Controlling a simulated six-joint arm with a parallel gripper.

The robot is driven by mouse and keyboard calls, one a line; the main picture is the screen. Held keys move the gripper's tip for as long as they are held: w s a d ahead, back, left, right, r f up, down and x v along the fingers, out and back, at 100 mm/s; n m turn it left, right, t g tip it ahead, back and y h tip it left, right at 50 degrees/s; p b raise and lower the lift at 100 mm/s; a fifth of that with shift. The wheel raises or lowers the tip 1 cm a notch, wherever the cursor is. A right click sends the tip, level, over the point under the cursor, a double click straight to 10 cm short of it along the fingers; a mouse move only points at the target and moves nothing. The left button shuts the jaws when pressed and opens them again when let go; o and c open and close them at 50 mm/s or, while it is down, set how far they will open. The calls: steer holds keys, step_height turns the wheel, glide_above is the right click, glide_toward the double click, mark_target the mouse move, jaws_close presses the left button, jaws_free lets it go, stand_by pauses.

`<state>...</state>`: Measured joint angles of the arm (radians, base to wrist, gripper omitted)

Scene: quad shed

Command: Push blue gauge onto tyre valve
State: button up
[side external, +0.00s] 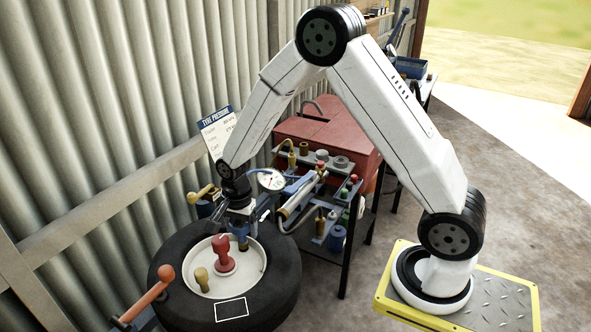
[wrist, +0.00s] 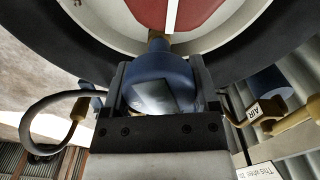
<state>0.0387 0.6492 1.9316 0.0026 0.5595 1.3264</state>
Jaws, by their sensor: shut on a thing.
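My gripper (side external: 238,208) points down over the near-wall side of the wheel and is shut on the blue gauge (side external: 240,228). In the wrist view the rounded blue gauge (wrist: 155,82) sits between the two dark fingers of my gripper (wrist: 160,72), with a grey patch on its near face. A short brass piece (wrist: 157,42) shows at its far end, against the pale rim. I cannot tell whether this is the gauge's nozzle or the tyre valve, or whether the two touch. The tyre (side external: 277,290) lies flat with its pale wheel face up.
A red knob-shaped piece (side external: 222,254) and a brass one (side external: 202,280) stand on the wheel. An orange-handled lever (side external: 150,296) is beside the tyre. A rack with a white dial (side external: 271,180), hoses and bottles stands close behind my gripper. A corrugated wall is at left.

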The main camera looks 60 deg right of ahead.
steer(key=shift+f, duration=0.25)
steer(key=o, duration=1.1)
steer(key=shift+c, duration=0.2)
steer(key=shift+r, duration=5.5)
